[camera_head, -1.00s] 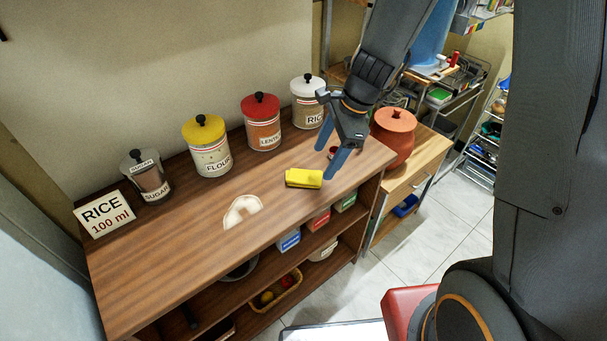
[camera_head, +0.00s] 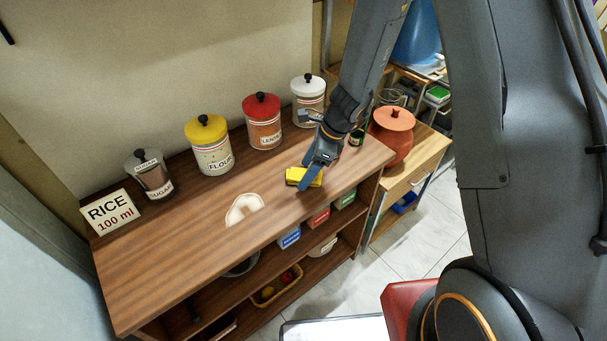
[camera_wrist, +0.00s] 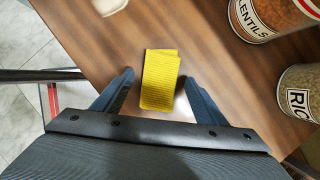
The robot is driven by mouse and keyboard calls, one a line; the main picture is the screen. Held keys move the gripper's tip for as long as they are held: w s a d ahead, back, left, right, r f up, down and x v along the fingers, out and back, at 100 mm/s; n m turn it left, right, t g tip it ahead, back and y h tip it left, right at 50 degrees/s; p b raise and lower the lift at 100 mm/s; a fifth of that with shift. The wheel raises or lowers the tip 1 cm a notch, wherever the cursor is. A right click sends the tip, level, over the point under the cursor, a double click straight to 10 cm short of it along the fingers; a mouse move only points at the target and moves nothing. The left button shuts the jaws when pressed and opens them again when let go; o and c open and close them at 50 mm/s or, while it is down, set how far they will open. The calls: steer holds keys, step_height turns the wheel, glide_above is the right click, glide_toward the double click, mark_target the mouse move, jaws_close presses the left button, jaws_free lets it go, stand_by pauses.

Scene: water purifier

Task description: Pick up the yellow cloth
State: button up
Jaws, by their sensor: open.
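The folded yellow cloth (camera_head: 296,176) lies on the wooden counter top, right of a pale patch. In the wrist view the cloth (camera_wrist: 160,79) lies between and slightly ahead of my two blue fingers, with bare wood on both sides of it. My gripper (camera_head: 306,174) is open and empty, just over the cloth in the head view, where a finger hides part of it. My gripper also shows in the wrist view (camera_wrist: 158,92). I cannot tell how high the fingertips are above the counter.
A row of jars stands along the wall: sugar (camera_head: 151,175), flour (camera_head: 210,146), lentils (camera_head: 263,122) and a white-lidded jar (camera_head: 308,100). A clay pot (camera_head: 391,136) stands to the right. A pale patch (camera_head: 244,209) and a RICE sign (camera_head: 110,211) are on the counter (camera_head: 170,262), whose front left is clear.

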steer(key=shift+a+f, duration=0.1)
steer(key=shift+f, duration=0.15)
steer(key=shift+c, duration=0.5)
steer(key=c, duration=1.1)
step_height(320, 180, up, 10)
steer(key=shift+b, duration=0.45)
